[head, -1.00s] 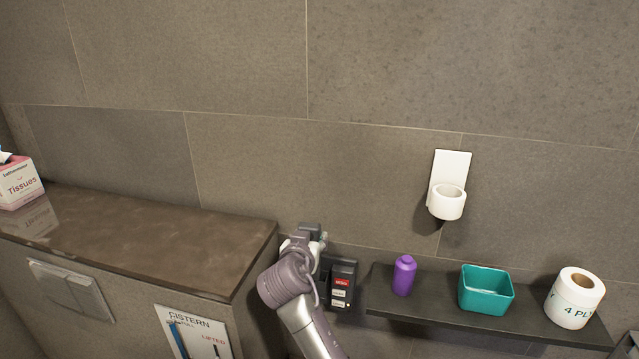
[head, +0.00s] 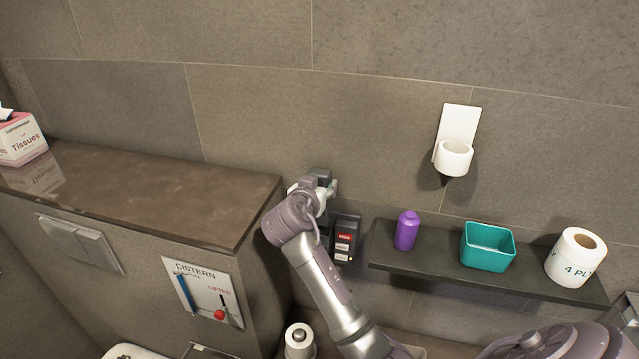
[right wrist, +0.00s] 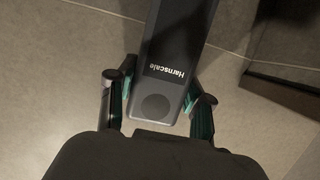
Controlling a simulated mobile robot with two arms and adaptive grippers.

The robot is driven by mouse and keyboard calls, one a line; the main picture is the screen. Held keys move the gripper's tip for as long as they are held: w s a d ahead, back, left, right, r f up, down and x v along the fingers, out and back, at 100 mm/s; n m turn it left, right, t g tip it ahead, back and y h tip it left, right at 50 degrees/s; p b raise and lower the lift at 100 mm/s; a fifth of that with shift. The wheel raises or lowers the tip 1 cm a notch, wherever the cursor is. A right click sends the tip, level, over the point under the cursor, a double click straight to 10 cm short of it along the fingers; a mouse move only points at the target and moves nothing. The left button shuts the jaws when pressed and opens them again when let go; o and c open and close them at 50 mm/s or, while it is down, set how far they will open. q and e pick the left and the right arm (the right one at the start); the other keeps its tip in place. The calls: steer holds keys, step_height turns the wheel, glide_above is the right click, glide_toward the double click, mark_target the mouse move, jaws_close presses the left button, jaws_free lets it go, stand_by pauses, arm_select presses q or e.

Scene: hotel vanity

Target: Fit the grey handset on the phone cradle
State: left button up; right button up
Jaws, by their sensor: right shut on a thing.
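The grey handset (right wrist: 175,65) fills the middle of the right wrist view, its lettered, rounded end between my fingers. Its far end runs out of the top of that view. My right gripper (right wrist: 160,100) is shut on the handset. In the head view my right gripper (head: 327,192) is by the wall, just above and left of the phone cradle (head: 345,240), a dark box with a red label and pale buttons. A dark end of the handset (head: 319,174) shows above the gripper. My wrist hides part of the cradle's left side. My left gripper is not in view.
A brown-topped ledge (head: 150,190) ends just left of my right arm. A dark shelf (head: 440,272) right of the cradle holds a purple bottle (head: 406,232), a teal bin (head: 487,248) and a paper roll (head: 575,258). A white wall holder (head: 455,155) hangs above it.

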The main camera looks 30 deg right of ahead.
steer(key=shift+f+b, duration=3)
steer(key=shift+f, duration=0.75)
steer(key=o, duration=1.4)
steer(key=v, duration=0.7)
steer(key=shift+s+a+r, duration=0.1)
steer(key=shift+s+a, duration=0.1)
